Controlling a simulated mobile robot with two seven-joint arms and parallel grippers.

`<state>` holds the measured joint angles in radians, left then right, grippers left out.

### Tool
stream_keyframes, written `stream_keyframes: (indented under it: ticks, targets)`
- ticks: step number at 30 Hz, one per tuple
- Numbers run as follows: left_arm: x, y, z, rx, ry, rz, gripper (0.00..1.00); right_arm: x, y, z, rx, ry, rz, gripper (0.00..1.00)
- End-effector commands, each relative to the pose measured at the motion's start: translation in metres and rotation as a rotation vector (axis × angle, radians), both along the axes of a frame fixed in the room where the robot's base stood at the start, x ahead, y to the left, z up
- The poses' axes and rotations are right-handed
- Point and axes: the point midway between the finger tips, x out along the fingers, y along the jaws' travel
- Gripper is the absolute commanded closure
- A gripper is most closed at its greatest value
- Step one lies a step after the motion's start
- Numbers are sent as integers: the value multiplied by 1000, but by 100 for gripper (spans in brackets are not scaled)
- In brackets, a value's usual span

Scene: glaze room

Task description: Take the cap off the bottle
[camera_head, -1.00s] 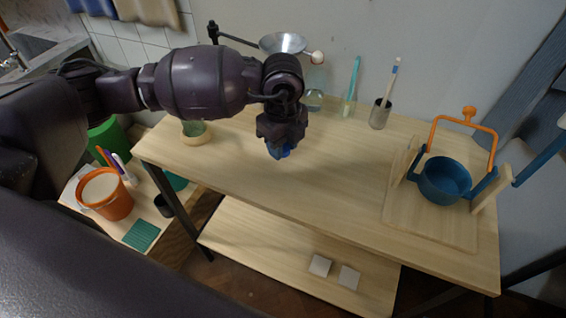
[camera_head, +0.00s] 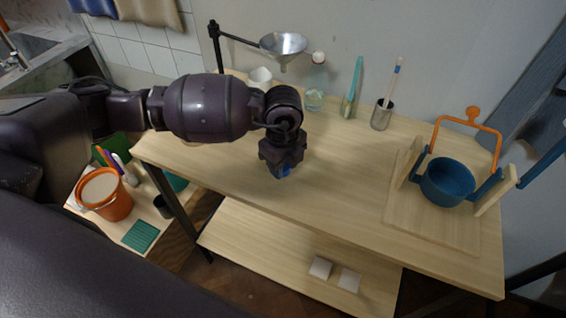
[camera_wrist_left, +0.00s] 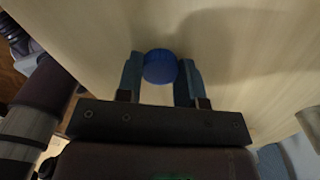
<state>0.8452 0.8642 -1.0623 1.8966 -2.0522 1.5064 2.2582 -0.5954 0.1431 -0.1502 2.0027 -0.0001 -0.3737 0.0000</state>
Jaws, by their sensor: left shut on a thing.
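My left gripper (camera_head: 283,172) is over the middle of the wooden table (camera_head: 340,185). In the left wrist view it (camera_wrist_left: 161,78) is shut on a round blue cap (camera_wrist_left: 160,66), between the two blue fingers. The cap's underside is hidden, and I cannot tell if it touches the table. A clear glass bottle (camera_head: 315,90) stands upright at the back of the table, apart from the gripper. My right gripper is not in view.
A metal funnel (camera_head: 284,43) hangs from a black stand, with a white cup (camera_head: 260,76) near it. A teal tool (camera_head: 353,88) and a metal cup (camera_head: 381,116) stand at the back. A blue pot (camera_head: 447,182) sits on the right. The front middle is clear.

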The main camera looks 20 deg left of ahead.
Motion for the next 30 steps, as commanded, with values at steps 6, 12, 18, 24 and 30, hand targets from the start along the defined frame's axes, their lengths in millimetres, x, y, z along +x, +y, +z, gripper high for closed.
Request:
stream_keyframes:
  ticks: [6,12,18,24,30]
  targets:
    - [0,0,-1,0,0,0,40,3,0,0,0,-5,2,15]
    - [0,0,0,0,0,0,40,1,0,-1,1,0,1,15]
    - [0,0,10,0,-2,0,40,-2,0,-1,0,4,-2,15]
    - [1,0,44,0,-5,0,40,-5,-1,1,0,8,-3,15]
    - [1,0,83,0,-5,-1,40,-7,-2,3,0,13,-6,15]
